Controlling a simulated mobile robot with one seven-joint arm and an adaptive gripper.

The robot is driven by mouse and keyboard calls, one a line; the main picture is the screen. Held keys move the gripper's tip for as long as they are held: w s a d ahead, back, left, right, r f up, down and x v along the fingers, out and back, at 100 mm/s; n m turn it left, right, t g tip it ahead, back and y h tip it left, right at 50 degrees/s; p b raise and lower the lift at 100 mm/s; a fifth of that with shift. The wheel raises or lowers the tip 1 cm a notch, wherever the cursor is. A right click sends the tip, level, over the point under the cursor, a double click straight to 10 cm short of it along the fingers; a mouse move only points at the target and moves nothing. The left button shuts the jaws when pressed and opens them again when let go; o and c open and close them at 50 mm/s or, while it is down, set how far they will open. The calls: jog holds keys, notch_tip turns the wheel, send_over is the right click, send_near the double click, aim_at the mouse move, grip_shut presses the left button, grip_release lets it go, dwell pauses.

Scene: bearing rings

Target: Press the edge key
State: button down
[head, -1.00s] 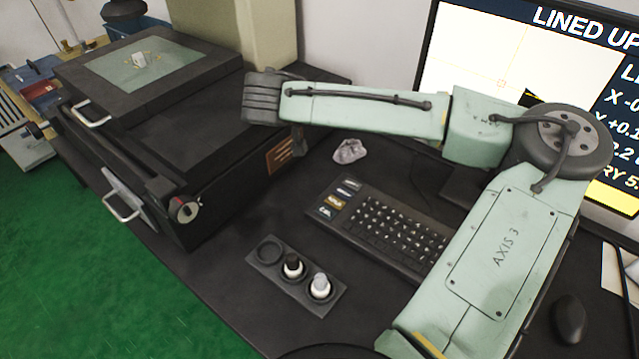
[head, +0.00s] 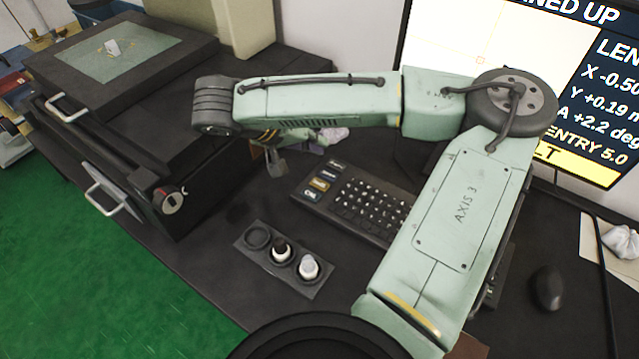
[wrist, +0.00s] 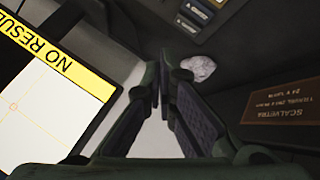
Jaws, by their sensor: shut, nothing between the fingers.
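The keyboard (head: 350,203) lies on the dark desk. A column of labelled keys (head: 320,184) runs along its left end, one yellow among them; I cannot read which one is the edge key. In the wrist view some of these keys (wrist: 190,22) show upside down at the top edge, beyond the fingertips. My gripper (head: 278,168) hangs below my wrist, left of the keyboard and apart from it. In the wrist view its fingers (wrist: 163,78) are together and hold nothing.
Crumpled paper (wrist: 200,68) lies close to the fingers. The black machine (head: 200,165) stands left, its label plate (wrist: 287,108) close by. A holder (head: 268,262) with small bottles sits in front of the keyboard. The monitor (head: 590,110) stands behind; a mouse (head: 547,288) lies right.

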aim_at(317, 183)
notch_tip(317, 183, down, 8)
jog(key=b, duration=0.5)
jog(key=shift+f+b, duration=0.2)
jog(key=shift+b, duration=0.15)
jog(key=shift+f, duration=0.1)
dwell(0.8)
jog(key=shift+f+b, duration=0.3)
jog(key=shift+b, duration=0.15)
jog(key=shift+f+b, duration=0.3)
jog(key=shift+f, duration=0.05)
dwell(0.4)
jog(key=shift+r, duration=0.1)
jog(key=shift+r+p, duration=0.65)
jog(key=shift+r, duration=0.05)
notch_tip(317, 183, up, 5)
jog(key=p, duration=0.4)
dwell(0.3)
